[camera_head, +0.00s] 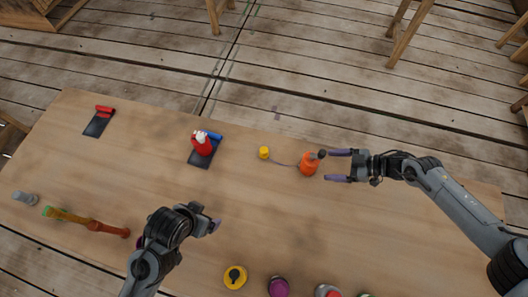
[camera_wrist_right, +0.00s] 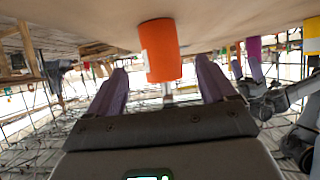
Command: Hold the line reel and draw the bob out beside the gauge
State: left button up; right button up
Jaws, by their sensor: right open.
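An orange line reel (camera_head: 309,165) with a dark knob stands right of the table's middle. A thin line runs left from it to a small yellow bob (camera_head: 264,153) on the table. My right gripper (camera_head: 339,165) is open just right of the reel, jaws facing it. In the right wrist view the reel (camera_wrist_right: 160,50) shows between the open fingers (camera_wrist_right: 162,72), with no clear grip on it. My left gripper (camera_head: 215,219) is over the front left of the table; its jaw opening is unclear. A yellow-to-orange stick (camera_head: 85,221) at left may be the gauge; I cannot be sure.
A red bottle with a white top (camera_head: 201,144) stands on a dark pad beside a blue piece. Another dark pad (camera_head: 97,126) bears red pieces. A yellow round item (camera_head: 235,276) and a purple item (camera_head: 278,287) stand at the front edge.

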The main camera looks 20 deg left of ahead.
aim_at(312, 165)
pick_arm(q)
notch_tip(312, 165, down, 2)
jog(key=shift+f+b, duration=0.1)
jog(key=shift+b, duration=0.85)
pick_arm(e)
jog(key=x, duration=0.5)
jog(key=shift+a+f, duration=0.25)
pick_arm(q)
jog(key=shift+a+f+b, duration=0.15)
jog(key=shift+f+b, duration=0.25)
pick_arm(e)
jog(key=shift+x, duration=1.1)
jog(key=shift+r, duration=0.1)
jog(key=c, duration=0.7)
